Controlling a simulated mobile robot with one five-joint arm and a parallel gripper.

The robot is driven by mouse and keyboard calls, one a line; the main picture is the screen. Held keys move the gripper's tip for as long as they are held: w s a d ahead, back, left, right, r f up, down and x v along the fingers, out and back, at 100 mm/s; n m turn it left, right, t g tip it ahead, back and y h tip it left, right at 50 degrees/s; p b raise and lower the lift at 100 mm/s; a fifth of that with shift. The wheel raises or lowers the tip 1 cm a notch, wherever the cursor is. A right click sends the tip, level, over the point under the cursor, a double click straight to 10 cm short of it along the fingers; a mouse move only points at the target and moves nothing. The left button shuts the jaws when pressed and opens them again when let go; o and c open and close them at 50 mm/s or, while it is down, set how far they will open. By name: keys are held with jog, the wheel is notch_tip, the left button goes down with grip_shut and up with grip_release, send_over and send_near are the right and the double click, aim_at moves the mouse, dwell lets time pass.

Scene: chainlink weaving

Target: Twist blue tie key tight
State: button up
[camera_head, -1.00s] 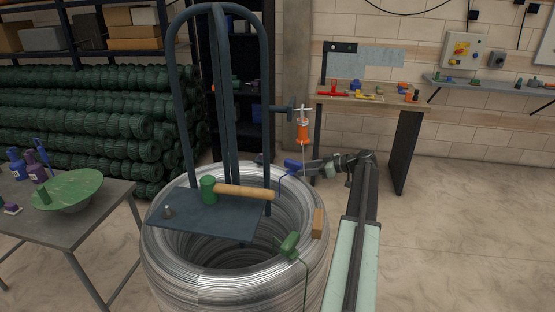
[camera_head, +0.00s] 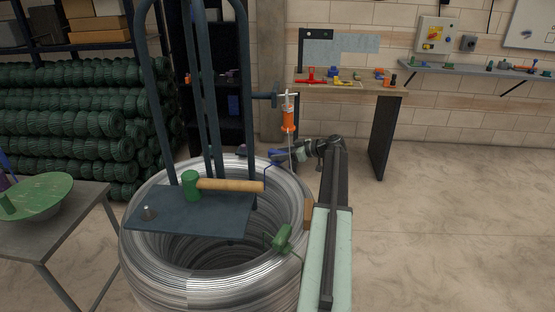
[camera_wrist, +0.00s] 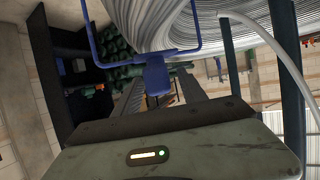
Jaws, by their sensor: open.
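The blue tie key (camera_head: 282,154) is at the back right rim of the wire coil, right by my gripper (camera_head: 290,155). In the wrist view the blue key (camera_wrist: 157,76) shows a flat tab with a bent blue wire frame above it. My gripper (camera_wrist: 160,88) is open, with a grey finger on either side of the tab. The tab appears to lie between the fingers, apart from them; I cannot tell whether either finger touches it.
The large wire coil (camera_head: 150,268) carries a dark plate (camera_head: 215,220) with a wooden-handled green mallet (camera_head: 230,185). A green clamp-like piece (camera_head: 279,239) is on its right. An orange-handled tool (camera_head: 288,118) hangs behind. A workbench (camera_head: 350,90) stands beyond. The right floor is clear.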

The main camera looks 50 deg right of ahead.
jog(key=shift+w+a+f, duration=0.2)
jog(key=shift+w+f, duration=0.05)
jog(key=shift+w, duration=0.25)
grip_shut()
jog(key=shift+a, duration=0.4)
jog(key=shift+d, duration=0.25)
